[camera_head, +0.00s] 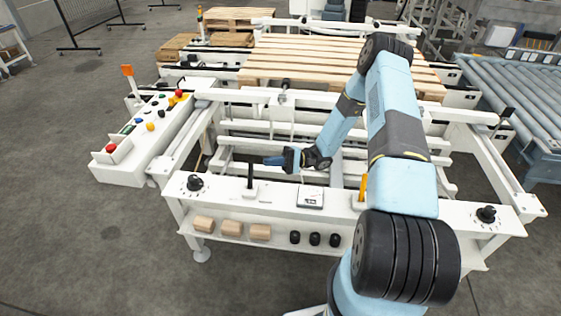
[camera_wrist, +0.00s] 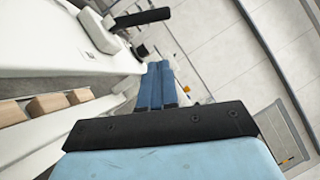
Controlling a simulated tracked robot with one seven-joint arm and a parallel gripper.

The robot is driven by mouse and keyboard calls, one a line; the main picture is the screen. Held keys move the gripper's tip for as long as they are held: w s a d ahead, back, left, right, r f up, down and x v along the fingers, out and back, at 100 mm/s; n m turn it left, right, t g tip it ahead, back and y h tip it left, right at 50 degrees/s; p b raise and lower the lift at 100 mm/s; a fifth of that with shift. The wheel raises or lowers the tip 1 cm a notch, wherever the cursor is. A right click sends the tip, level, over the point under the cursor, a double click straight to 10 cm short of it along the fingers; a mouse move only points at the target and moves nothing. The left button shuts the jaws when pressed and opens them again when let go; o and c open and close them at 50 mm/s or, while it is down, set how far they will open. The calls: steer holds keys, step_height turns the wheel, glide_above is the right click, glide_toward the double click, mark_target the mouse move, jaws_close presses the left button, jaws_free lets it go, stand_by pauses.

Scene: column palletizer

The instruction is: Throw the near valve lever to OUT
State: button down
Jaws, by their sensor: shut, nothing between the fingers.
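A black upright lever (camera_head: 250,176) stands on a small white base on the near rail (camera_head: 225,190) in the head view. It also shows in the wrist view as a black bar (camera_wrist: 142,17) on a white block. A yellow-orange lever (camera_head: 362,188) stands farther right on the same rail, partly hidden by my arm. I cannot read any OUT marking. My gripper (camera_head: 267,160) is shut and empty, pointing left, just right of the black lever's top in the head view. Its blue fingers (camera_wrist: 155,70) appear apart from the lever in the wrist view.
A white label plate (camera_head: 310,198) sits between the levers. Black knobs (camera_head: 195,183) (camera_head: 486,213) mark the rail ends. Wooden blocks (camera_head: 232,229) and black caps (camera_head: 315,239) lie on the lower shelf. A control panel (camera_head: 145,137) stands left; wooden pallets (camera_head: 300,65) lie behind.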

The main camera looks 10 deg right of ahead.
mark_target(250, 175)
steer(key=shift+s+a+r, duration=0.35)
steer(key=shift+s+a, duration=0.25)
steer(key=shift+a, duration=0.15)
steer(key=shift+s+a+r, duration=0.4)
steer(key=shift+s+a, duration=0.2)
steer(key=shift+a, duration=0.15)
steer(key=shift+s+a+r, duration=0.35)
steer(key=shift+s+a, duration=0.25)
steer(key=shift+a, duration=0.15)
